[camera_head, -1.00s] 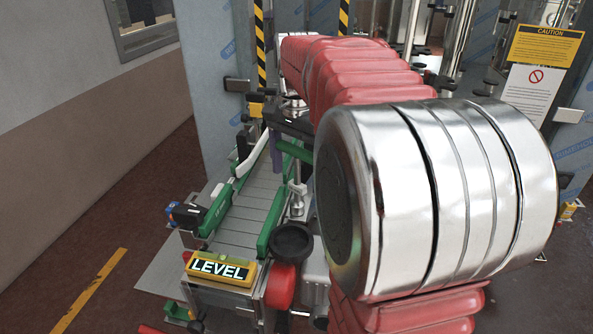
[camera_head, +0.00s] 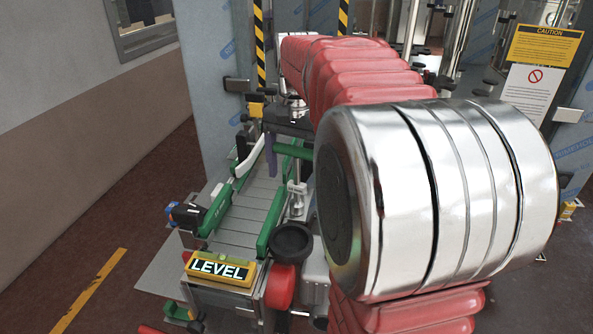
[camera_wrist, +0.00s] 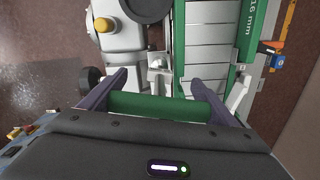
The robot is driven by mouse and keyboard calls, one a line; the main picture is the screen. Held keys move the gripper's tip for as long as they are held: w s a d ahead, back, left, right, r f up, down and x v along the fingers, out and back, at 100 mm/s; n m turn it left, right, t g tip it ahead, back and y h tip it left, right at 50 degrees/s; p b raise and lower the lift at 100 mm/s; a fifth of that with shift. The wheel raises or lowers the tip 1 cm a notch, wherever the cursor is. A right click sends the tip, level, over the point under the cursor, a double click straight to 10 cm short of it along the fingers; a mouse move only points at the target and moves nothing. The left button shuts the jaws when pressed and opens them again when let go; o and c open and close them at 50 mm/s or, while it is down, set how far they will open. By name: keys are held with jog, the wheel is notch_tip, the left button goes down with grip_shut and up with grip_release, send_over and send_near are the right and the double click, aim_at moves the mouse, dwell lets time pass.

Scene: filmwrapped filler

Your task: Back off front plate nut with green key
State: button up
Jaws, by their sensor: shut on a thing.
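My gripper (camera_wrist: 160,101) has two purple fingers, shut on the green key (camera_wrist: 155,107), which lies across between them in the wrist view. In the head view the key (camera_head: 293,151) shows as a level green bar beside a purple finger, above the right side of the conveyor. A metal bracket on a post (camera_head: 297,197) stands below it; the wrist view shows a grey bracket (camera_wrist: 158,62) just beyond the key. I cannot make out the front plate nut for certain, nor whether the key touches anything.
The conveyor (camera_head: 245,212) runs between green rails. A black round knob (camera_head: 292,241) and a red part (camera_head: 280,287) are at its near right. A yellow level (camera_head: 220,269) lies across its near end. My arm hides much of the right side.

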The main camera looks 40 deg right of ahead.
aim_at(297, 147)
jog(key=n, duration=0.3)
jog(key=shift+m, duration=0.4)
jog(key=shift+r, duration=0.1)
jog(key=shift+r, duration=2.9)
jog(key=shift+s, duration=0.1)
